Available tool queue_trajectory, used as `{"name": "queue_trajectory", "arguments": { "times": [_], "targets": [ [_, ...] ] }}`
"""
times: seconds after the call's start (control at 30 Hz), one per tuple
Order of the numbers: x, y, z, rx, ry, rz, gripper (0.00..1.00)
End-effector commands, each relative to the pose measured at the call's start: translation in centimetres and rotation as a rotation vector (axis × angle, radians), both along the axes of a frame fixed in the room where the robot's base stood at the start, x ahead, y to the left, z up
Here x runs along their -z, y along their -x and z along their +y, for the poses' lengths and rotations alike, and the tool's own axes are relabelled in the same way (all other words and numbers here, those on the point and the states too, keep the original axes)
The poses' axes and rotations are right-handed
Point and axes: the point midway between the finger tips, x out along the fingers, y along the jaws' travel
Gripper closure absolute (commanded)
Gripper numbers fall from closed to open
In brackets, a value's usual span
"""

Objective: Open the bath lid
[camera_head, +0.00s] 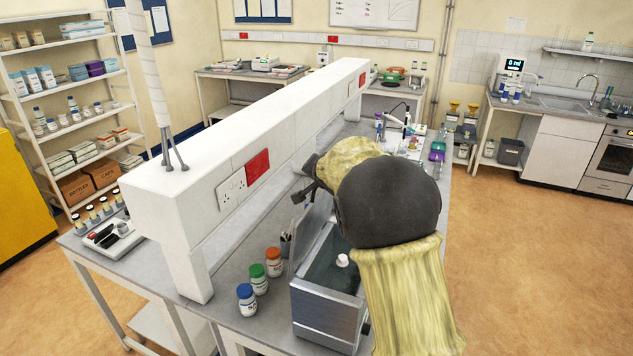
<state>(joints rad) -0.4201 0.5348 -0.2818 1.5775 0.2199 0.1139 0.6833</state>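The bath (327,315) is a metal box on the bench, low in the middle of the view. Its top is uncovered on the visible side, showing a dark interior with a white round-topped item (342,260) in it. A grey panel that looks like the lid (299,241) stands raised along the bath's left side. My gripper (304,190) is above the bath's far left part, close to the panel's upper edge. Its dark fingers are small and partly hidden by my arm, so I cannot tell their opening or whether they touch the panel. My arm covers the bath's right side.
Bottles with blue (246,299), green (259,279) and orange (274,262) caps stand left of the bath. A white raised shelf with sockets (240,150) runs along the bench. Floor at right is clear.

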Motion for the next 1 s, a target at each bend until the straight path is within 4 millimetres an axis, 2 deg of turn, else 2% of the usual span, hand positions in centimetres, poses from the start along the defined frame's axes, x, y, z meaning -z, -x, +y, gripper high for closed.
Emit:
{"name": "queue_trajectory", "arguments": {
  "times": [0.43,0.47,0.5,0.57,1.0],
  "targets": [
    [0.03,-0.11,-0.19,0.004,0.0,0.001,1.0],
    [0.04,-0.12,-0.19,0.004,0.0,0.001,0.87],
    [0.03,-0.11,-0.2,0.004,0.001,0.001,0.79],
    [0.03,-0.11,-0.2,0.004,0.001,0.001,0.69],
    [-0.41,0.5,-0.17,0.003,0.0,-0.002,0.69]
  ]
}}
